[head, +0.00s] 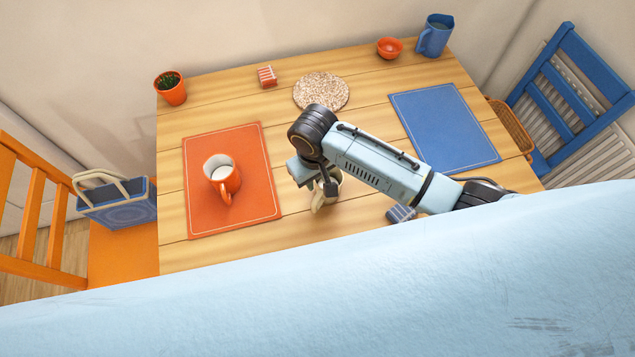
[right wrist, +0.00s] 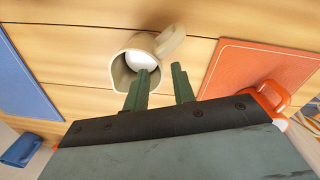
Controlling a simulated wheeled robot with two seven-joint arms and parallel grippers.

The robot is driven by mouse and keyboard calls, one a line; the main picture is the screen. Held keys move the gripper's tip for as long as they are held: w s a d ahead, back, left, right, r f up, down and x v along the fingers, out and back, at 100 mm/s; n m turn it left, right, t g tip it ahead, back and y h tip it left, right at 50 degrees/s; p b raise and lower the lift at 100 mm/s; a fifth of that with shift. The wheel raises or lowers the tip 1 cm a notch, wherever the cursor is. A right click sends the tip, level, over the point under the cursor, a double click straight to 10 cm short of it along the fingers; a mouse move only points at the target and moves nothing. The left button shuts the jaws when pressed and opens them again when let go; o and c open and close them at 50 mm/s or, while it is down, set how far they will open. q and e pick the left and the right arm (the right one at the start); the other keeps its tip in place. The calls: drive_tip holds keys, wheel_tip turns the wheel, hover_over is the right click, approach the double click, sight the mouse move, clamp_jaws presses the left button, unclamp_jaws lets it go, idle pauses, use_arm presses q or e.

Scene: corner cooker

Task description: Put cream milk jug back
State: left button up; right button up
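The cream milk jug (head: 316,201) stands on the wooden table, right of the orange placemat, partly hidden under my right gripper (head: 325,184) in the head view. In the right wrist view the jug (right wrist: 124,72) shows white milk inside, and its handle points up and right. My right gripper (right wrist: 161,68) is open, its two green fingers apart. The left finger overlaps the jug's near rim in the picture; whether it touches I cannot tell. The right finger is beside the handle side, over bare table. A round speckled mat (head: 321,91) lies empty at the back. My left gripper is not in view.
An orange mug (head: 222,175) of milk stands on the orange placemat (head: 257,200). A blue placemat (head: 440,130) lies empty at right. A blue jug (head: 434,38), orange bowl (head: 389,49), orange striped holder (head: 266,77) and potted plant (head: 171,92) line the back. Table between the placemats is mostly free.

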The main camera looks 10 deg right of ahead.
wheel_tip(320, 180, up, 6)
drive_tip(key=shift+s+a+f+p, duration=0.1)
drive_tip(key=shift+s+p, duration=0.05)
drive_tip(key=shift+p, duration=0.15)
idle(0.4)
